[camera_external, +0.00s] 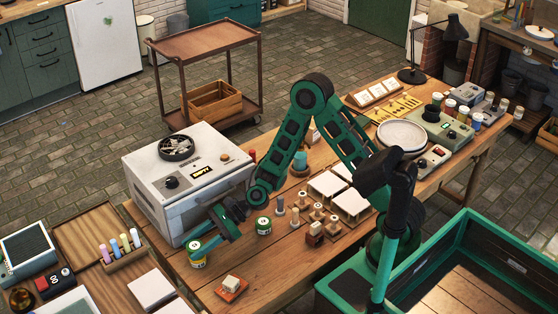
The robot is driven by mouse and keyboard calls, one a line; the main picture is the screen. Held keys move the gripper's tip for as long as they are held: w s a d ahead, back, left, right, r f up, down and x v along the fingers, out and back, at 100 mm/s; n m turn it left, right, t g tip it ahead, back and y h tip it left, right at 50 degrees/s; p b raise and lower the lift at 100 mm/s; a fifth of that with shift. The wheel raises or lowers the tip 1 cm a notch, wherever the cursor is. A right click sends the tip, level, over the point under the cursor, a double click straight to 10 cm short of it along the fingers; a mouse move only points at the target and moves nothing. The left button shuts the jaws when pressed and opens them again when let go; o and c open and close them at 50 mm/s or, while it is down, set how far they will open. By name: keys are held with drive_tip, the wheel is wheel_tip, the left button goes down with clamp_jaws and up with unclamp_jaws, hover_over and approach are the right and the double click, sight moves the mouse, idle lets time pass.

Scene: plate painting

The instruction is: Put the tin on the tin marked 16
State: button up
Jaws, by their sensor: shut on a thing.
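My gripper (196,246) reaches down at the left end of the wooden table, in front of the white box-shaped machine. It is shut on a small tin (198,261) with a yellow and white side. I cannot tell whether this tin touches the table top. A second small tin (263,226), with a green and white side, stands upright on the table to the right, apart from the held one. The marks on both tins are too small to read.
The white machine (150,205) stands close behind my gripper. Small wooden pieces (295,217) and white tiles (328,185) lie right of the second tin. A small block on an orange base (231,289) sits near the front edge. Bare table lies between it and the second tin.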

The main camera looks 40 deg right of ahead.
drive_tip(key=o, duration=1.1)
drive_tip(key=shift+f, duration=0.1)
drive_tip(key=shift+o, duration=0.2)
drive_tip(key=shift+d+r, duration=0.25)
drive_tip(key=shift+d, duration=0.05)
drive_tip(key=v, duration=1.1)
drive_tip(key=shift+d, duration=0.2)
drive_tip(key=shift+s+d, duration=0.1)
